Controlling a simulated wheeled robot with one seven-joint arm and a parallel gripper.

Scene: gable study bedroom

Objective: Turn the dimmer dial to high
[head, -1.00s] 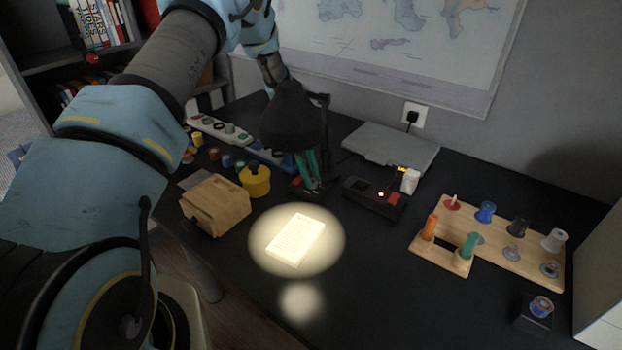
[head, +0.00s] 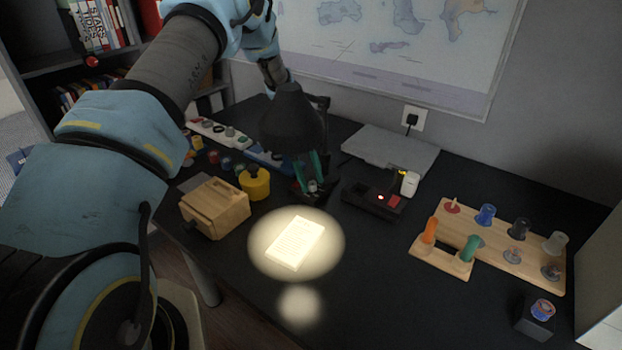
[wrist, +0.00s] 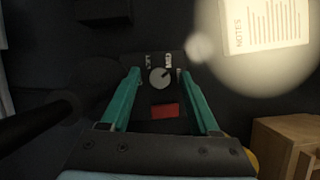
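The dimmer dial (wrist: 160,78) is a round grey knob with a dark pointer line aimed to the upper right, on a dark panel with small pale markings and a red patch (wrist: 165,111). The knob shows small in the head view (head: 312,186), partly hidden by my gripper. My gripper (wrist: 160,74) has two green fingers, spread apart with the knob between their tips and a gap on each side. In the head view my gripper (head: 314,178) points down over the dimmer box, beneath the dark lamp-like shade.
Right of the dimmer is a black box with a red switch (head: 394,201). A lit notes sheet (head: 296,242) lies in front. A yellow pot (head: 255,183) and wooden box (head: 215,208) stand left. A wooden peg board (head: 490,245) lies right.

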